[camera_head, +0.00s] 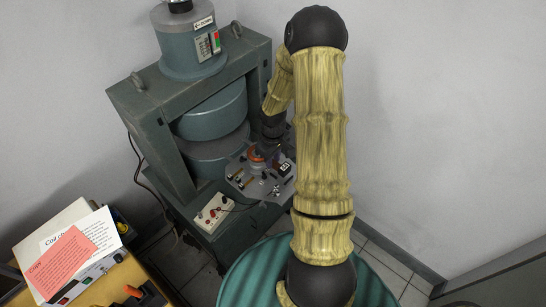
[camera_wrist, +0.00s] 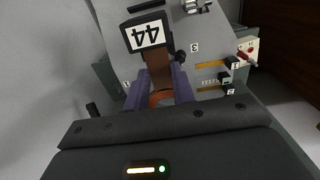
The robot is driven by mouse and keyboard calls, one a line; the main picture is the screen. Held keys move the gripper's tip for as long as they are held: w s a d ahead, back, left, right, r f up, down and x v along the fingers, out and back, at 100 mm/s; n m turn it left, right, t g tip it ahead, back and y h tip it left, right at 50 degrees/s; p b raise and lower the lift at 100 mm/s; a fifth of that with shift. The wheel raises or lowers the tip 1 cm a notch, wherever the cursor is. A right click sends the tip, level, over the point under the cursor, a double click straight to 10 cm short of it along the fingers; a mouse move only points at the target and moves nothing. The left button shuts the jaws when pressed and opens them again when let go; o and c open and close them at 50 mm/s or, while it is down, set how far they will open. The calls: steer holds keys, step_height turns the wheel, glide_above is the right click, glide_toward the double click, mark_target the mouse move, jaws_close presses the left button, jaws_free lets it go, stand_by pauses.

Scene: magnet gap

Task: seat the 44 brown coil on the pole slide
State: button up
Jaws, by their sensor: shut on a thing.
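The brown coil shows in the wrist view as a brown strip (camera_wrist: 158,68) with an orange-brown ring below it and a black-framed white tag reading 44 (camera_wrist: 147,35), upside down. My gripper (camera_wrist: 167,84) has its purple fingers shut on the coil, one on each side of the brown strip. In the head view the orange of the coil (camera_head: 256,155) shows beside my dark wrist, over a grey plate (camera_head: 236,181) in front of the magnet. I cannot tell whether the coil touches the plate. I cannot make out the pole slide clearly; my gripper and arm hide part of this area.
The large grey-green magnet (camera_head: 212,108) stands close behind the plate. Small fittings, yellow strips and printed numbers crowd the plate. A white box with red knobs (camera_head: 213,213) sits at its front left. A yellow table with papers (camera_head: 68,262) is at lower left.

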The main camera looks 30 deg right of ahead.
mark_target(274, 164)
steer(key=shift+f+b, duration=0.8)
steer(key=shift+f, duration=0.6)
steer(key=shift+s, duration=0.1)
steer(key=shift+s+f, duration=0.15)
steer(key=shift+s, duration=0.05)
steer(key=o, duration=1.1)
steer(key=shift+f, duration=0.1)
steer(key=shift+c, duration=0.2)
steer(key=shift+a, duration=0.2)
steer(key=shift+w+r, duration=0.1)
steer(key=shift+r, duration=0.3)
step_height(274, 164, up, 18)
steer(key=p, duration=0.1)
steer(key=shift+d+f, duration=0.25)
steer(key=shift+d, duration=0.1)
steer(key=shift+w, duration=0.1)
